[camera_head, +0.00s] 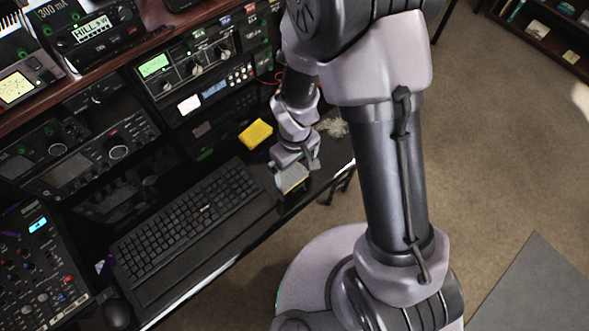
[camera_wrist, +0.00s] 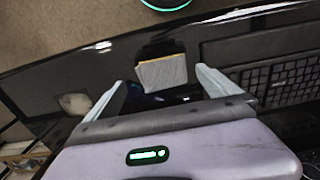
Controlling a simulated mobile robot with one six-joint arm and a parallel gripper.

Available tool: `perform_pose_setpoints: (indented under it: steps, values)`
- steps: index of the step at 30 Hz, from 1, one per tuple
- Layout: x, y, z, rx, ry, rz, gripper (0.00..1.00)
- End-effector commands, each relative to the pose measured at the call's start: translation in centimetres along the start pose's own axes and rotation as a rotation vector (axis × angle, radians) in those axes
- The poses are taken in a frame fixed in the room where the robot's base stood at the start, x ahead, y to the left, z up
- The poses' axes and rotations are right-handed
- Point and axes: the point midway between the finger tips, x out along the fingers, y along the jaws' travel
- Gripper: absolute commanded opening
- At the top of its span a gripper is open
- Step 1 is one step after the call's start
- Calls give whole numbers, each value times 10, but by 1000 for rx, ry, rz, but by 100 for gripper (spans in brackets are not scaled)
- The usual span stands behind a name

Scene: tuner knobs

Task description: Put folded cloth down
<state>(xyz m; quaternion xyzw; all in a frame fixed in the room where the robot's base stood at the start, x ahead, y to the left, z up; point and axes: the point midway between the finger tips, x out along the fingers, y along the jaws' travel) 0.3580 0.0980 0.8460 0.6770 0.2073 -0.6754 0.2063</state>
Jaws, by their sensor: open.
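The folded cloth (camera_wrist: 162,73) is a small pale grey block with a yellowish edge. In the wrist view it lies on the black desk between and just beyond my fingertips, with gaps on both sides. In the head view the cloth (camera_head: 292,181) shows below my gripper (camera_head: 297,171), near the desk's front edge and right of the keyboard. My gripper (camera_wrist: 160,79) is open, its two fingers apart from the cloth. Part of the cloth is hidden by my gripper in the head view.
A black keyboard (camera_head: 188,220) lies to the left. A yellow block (camera_head: 256,133) and a crumpled clear item (camera_head: 333,127) lie behind my gripper. Radio units (camera_head: 190,65) line the back. The desk's front edge is close to the cloth.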

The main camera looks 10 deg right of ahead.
Motion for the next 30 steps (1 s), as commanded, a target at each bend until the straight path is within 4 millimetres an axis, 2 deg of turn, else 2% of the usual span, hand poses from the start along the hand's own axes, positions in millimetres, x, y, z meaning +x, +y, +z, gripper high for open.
perform_pose_setpoints:
  steps: [1,3,8,11,14,15,18,21,25,30]
  values:
    - [-20,0,-1,1,3,1,100]
    - [-36,0,0,1,2,1,100]
    - [-56,0,0,2,2,1,100]
    - [-83,6,-2,63,36,6,100]
    - [-147,18,5,238,132,12,100]
    - [-178,22,14,332,181,8,100]
    - [-246,22,45,562,307,-16,100]
    - [-293,12,79,756,424,-56,100]
    - [-321,-2,108,905,520,-102,100]
    - [-328,-8,117,955,551,-122,100]
